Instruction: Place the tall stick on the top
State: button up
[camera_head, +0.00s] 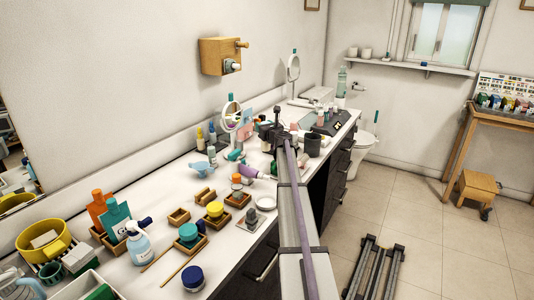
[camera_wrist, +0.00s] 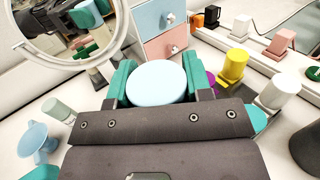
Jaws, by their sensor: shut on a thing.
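My gripper (camera_wrist: 157,82) has teal fingertips closed on either side of a light blue round-topped thing (camera_wrist: 155,82). I see its top from above; its height is hidden, so I cannot tell whether it is the tall stick. In the head view my gripper (camera_head: 268,132) is over the counter, close to the round mirror (camera_head: 232,112), and the held thing is not clear there. A small pink and blue drawer box (camera_wrist: 158,30) stands just beyond the fingers. Which top the task means cannot be told.
A yellow bottle (camera_wrist: 233,64) and a white one (camera_wrist: 279,88) stand right of my gripper. A pale blue item (camera_wrist: 38,138) and a pale green bottle (camera_wrist: 57,109) stand left. A dark cup (camera_head: 312,145) is nearby. Two thin sticks (camera_head: 180,268) lie on the crowded near counter.

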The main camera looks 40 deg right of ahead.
notch_tip(320, 180, down, 6)
jog(key=b, duration=0.4)
jog(key=shift+f, duration=0.1)
jog(key=shift+r, duration=0.35)
jog(key=shift+f, duration=0.3)
jog(key=o, duration=1.3)
jog(key=shift+r, duration=0.1)
jog(key=shift+c, duration=0.2)
jog(key=shift+r, duration=0.25)
jog(key=v, duration=1.2)
jog(key=shift+s+f, duration=0.1)
jog(key=shift+f, duration=0.05)
